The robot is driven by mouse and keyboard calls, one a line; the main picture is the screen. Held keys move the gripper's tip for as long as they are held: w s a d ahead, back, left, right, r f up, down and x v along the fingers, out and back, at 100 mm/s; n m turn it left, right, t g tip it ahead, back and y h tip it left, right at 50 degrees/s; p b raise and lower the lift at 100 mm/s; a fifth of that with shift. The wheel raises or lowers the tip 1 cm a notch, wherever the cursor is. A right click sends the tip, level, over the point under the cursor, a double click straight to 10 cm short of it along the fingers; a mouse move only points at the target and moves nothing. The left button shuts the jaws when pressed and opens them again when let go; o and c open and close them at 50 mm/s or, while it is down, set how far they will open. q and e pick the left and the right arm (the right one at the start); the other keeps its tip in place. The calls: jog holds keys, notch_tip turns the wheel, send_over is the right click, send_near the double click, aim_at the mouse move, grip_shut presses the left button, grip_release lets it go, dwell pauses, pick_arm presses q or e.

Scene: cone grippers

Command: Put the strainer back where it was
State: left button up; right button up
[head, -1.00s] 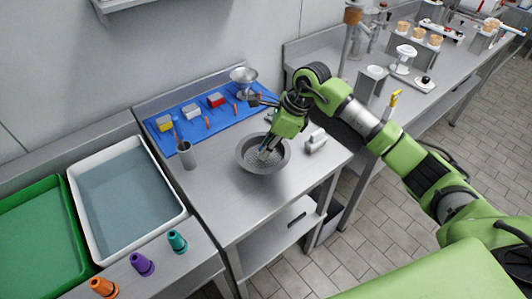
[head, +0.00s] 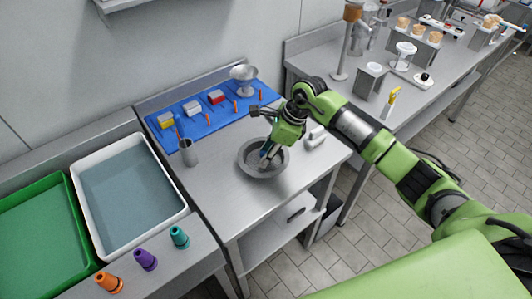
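The strainer (head: 248,164) is a round, grey, bowl-like thing with a wide rim, near the middle of the steel table in the head view. My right gripper (head: 266,152) comes in from the upper right, with its fingertips pointing down over the inside of the strainer. The fingers hide part of its inside and far rim. Whether they touch or grip it, I cannot tell. My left gripper is not in view.
A blue mat (head: 218,118) with small boxes and orange sticks lies behind. A metal bowl on a foot (head: 243,75) stands at the back. The front tabletop is clear.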

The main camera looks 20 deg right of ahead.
jog(key=shift+r, duration=0.2)
jog(key=b+v, duration=0.2)
jog(key=v, duration=1)
jog(key=shift+b, duration=0.3)
jog(key=shift+a+f, duration=0.1)
jog(key=shift+a, duration=0.05)
